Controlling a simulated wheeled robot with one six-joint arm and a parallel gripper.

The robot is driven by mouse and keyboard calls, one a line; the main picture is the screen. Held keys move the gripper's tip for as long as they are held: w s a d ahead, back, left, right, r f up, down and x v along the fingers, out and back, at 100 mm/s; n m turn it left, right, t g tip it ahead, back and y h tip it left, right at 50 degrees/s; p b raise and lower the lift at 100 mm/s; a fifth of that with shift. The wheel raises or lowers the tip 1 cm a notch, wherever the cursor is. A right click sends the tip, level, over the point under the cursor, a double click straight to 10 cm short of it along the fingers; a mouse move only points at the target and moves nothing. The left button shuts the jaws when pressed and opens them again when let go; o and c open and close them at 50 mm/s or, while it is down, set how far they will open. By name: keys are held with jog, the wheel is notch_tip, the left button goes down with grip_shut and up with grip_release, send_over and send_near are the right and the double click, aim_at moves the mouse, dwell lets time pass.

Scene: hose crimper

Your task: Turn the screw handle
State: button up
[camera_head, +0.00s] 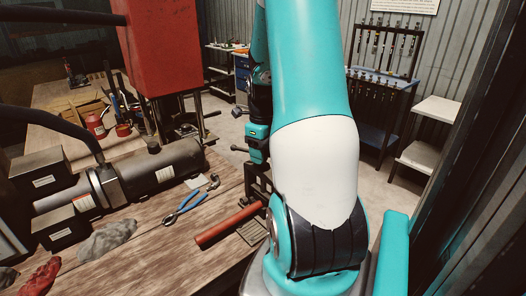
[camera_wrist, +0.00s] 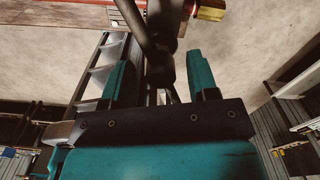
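The dark screw handle (camera_wrist: 143,28) is a slanting bar that crosses a thick upright rod (camera_wrist: 166,62) in the wrist view. My gripper (camera_wrist: 158,54) is open, with one teal finger on each side of the rod. There is a visible gap to each finger; I cannot tell whether the bar touches either one. In the head view my gripper (camera_head: 257,143) is small and partly behind my arm, above a dark clamp (camera_head: 256,184) at the bench edge. A bar end with a knob (camera_head: 238,149) sticks out left beside the gripper.
A red hose (camera_head: 228,224) lies on the wooden bench (camera_head: 150,245) near the clamp. A brass fitting (camera_wrist: 210,10) shows at the wrist view's top. Open floor lies behind.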

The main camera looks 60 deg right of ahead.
notch_tip(320, 180, up, 17)
jog(key=b, duration=0.3)
jog(key=shift+r, duration=0.2)
jog(key=shift+c, duration=0.2)
